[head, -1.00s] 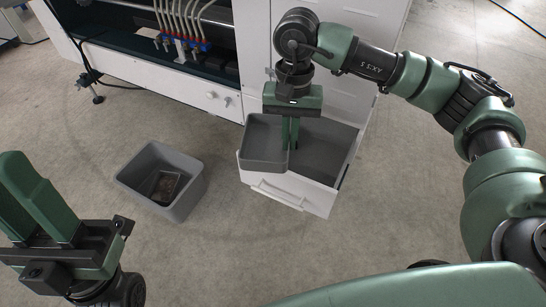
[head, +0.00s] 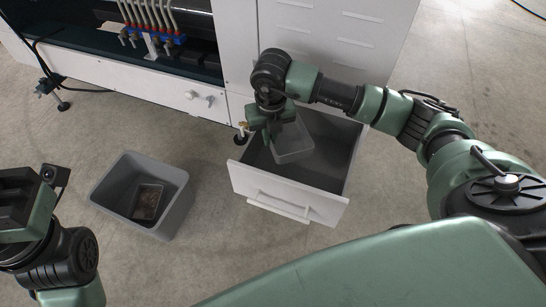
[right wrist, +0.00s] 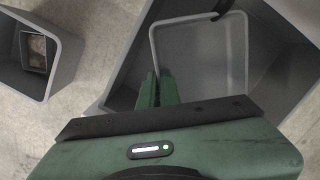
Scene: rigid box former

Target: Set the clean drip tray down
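The clean drip tray (head: 293,146) is a shallow grey tray inside the open drawer (head: 290,197). In the right wrist view the tray (right wrist: 205,60) lies within the drawer's dark walls. My right gripper (head: 262,135) reaches down at the tray's left side. In the right wrist view its two green fingers (right wrist: 157,92) are close together at the tray's near left wall, apparently shut on it. I cannot tell whether the tray touches the drawer floor. My left gripper (head: 25,215) is partly in view at the left edge; its fingertips are out of frame.
A grey bin (head: 170,215) stands on the floor left of the drawer, with a small dirty tray (head: 146,202) inside. The white machine (head: 170,90) with several hoses and red and blue fittings stands behind. The floor between bin and drawer is clear.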

